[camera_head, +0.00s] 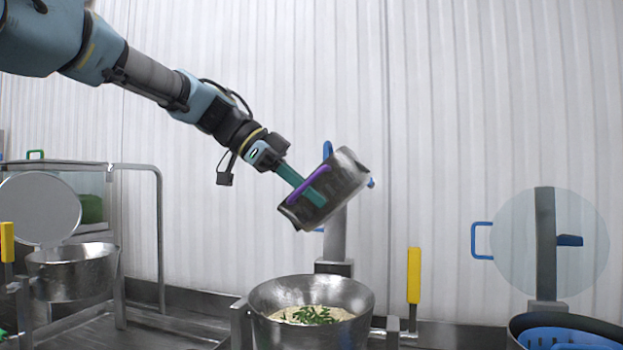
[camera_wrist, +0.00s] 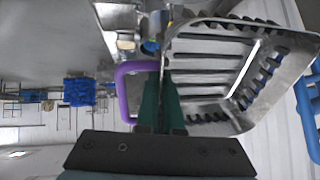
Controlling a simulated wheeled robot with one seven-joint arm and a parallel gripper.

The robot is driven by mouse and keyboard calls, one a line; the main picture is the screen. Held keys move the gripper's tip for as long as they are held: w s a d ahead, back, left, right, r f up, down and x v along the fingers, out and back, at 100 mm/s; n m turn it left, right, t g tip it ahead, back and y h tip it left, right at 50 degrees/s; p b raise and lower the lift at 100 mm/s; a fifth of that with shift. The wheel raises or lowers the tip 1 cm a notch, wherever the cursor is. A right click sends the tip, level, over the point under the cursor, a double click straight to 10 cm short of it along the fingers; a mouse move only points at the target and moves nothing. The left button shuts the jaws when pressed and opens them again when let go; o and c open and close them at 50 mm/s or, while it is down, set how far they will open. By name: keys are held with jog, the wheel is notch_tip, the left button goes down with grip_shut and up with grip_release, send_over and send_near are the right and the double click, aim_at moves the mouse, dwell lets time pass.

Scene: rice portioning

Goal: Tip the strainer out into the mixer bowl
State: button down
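The strainer (camera_head: 346,172) is a slotted grey metal basket with a purple handle (camera_head: 307,186). It is held tilted in the air above the mixer bowl (camera_head: 268,325), apart from its rim. In the wrist view, the strainer's slotted side (camera_wrist: 215,62) fills the upper right, and its purple handle (camera_wrist: 124,92) loops beside my fingers. My gripper (camera_head: 316,194) has green fingers that are closed on the handle; they also show in the wrist view (camera_wrist: 160,104). The round metal bowl holds pale rice with chopped green bits on top. The strainer's inside is hidden.
A grey post (camera_head: 336,237) stands behind the bowl, with a blue handle (camera_head: 327,150) partly behind the strainer. A yellow lever (camera_head: 414,275) stands right of the bowl. Another metal bowl (camera_head: 75,275) is at left, and a dark vessel with a blue basket (camera_head: 565,338) at lower right.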

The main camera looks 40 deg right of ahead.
notch_tip(320, 180, up, 2)
jog(key=t+y+p, duration=0.1)
jog(key=t+p, duration=0.1)
jog(key=t+y+p, duration=0.1)
jog(key=t+p, duration=0.1)
jog(key=p, duration=0.1)
jog(key=shift+s+d+r+m+y, duration=0.1)
jog(key=shift+s+m+y, duration=0.05)
jog(key=shift+m+y, duration=0.2)
jog(key=shift+r+t+y, duration=0.1)
jog(key=shift+t+y, duration=0.55)
jog(key=shift+t, duration=0.25)
jog(key=shift+r+t+y, duration=0.15)
jog(key=shift+t+y, duration=0.25)
jog(key=shift+t, duration=0.2)
